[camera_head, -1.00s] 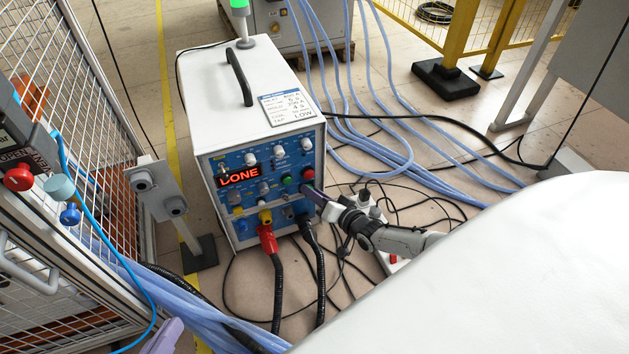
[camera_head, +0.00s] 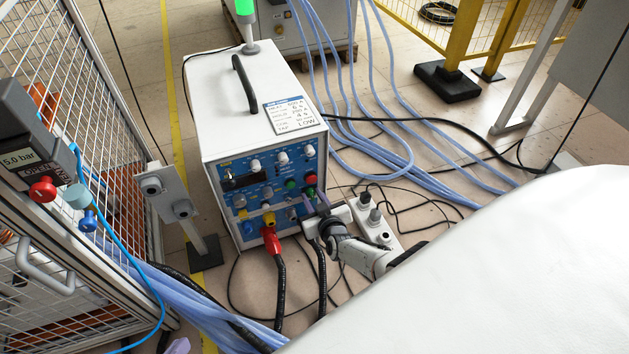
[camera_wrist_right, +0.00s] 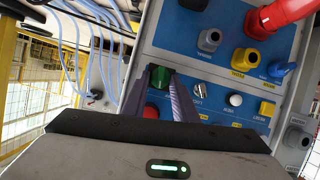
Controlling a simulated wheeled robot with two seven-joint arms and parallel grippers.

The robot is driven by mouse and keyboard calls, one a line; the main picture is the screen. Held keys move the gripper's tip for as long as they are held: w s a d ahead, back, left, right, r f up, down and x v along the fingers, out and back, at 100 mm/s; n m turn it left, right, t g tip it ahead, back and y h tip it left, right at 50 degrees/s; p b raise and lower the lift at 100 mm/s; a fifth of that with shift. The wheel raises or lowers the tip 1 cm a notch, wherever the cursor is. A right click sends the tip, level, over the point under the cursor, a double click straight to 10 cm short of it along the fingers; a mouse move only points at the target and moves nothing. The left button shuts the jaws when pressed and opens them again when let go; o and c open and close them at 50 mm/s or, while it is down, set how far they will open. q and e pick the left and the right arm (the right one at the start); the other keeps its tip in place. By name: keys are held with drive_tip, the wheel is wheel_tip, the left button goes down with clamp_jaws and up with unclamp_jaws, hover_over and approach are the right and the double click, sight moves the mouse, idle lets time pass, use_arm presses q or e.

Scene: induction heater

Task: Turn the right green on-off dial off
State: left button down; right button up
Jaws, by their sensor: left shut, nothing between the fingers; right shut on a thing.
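The green on-off dial (camera_head: 309,190) sits at the right side of the heater's blue front panel (camera_head: 246,204). In the right wrist view the green dial (camera_wrist_right: 160,77) lies between the two purple fingers of my right gripper (camera_wrist_right: 161,84). My right gripper (camera_head: 317,199) is shut on the dial, with both fingers against its sides. The fingers partly hide the dial in the head view. The panel's display (camera_head: 243,181) is dark. Only a small purple tip of my left gripper (camera_head: 178,346) shows at the bottom left edge, away from the panel.
A red plug (camera_head: 270,240) with a black cable comes out of the panel's lower part. A white power strip (camera_head: 374,222) lies on the floor right of the heater. A caged cell (camera_head: 60,100) stands left. Blue hoses (camera_head: 400,170) run behind on the right.

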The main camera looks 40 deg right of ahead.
drive_tip(key=shift+a+f+n+h, duration=0.1)
drive_tip(key=shift+a+n+h, duration=0.1)
drive_tip(key=shift+n+h, duration=0.3)
drive_tip(key=shift+n+b, duration=0.4)
drive_tip(key=shift+n, duration=0.1)
drive_tip(key=shift+w+a+f+n+h+b, duration=0.1)
drive_tip(key=shift+a+n+h+b, duration=0.1)
drive_tip(key=shift+n+h+b, duration=0.7)
use_arm(q)
drive_tip(key=shift+w+d+r+t+h+b, duration=0.2)
drive_tip(key=shift+d+r+t+h, duration=0.25)
drive_tip(key=shift+r, duration=0.3)
drive_tip(key=shift+w+d+r+t+h+b, duration=0.15)
drive_tip(key=shift+d+r+t+h, duration=0.15)
drive_tip(key=shift+d+r, duration=0.35)
use_arm(e)
drive_tip(key=shift+n+h, duration=0.3)
drive_tip(key=shift+n, duration=0.5)
use_arm(q)
drive_tip(key=shift+a+r, duration=0.1)
use_arm(e)
drive_tip(key=o, duration=1)
drive_tip(key=shift+o, duration=0.2)
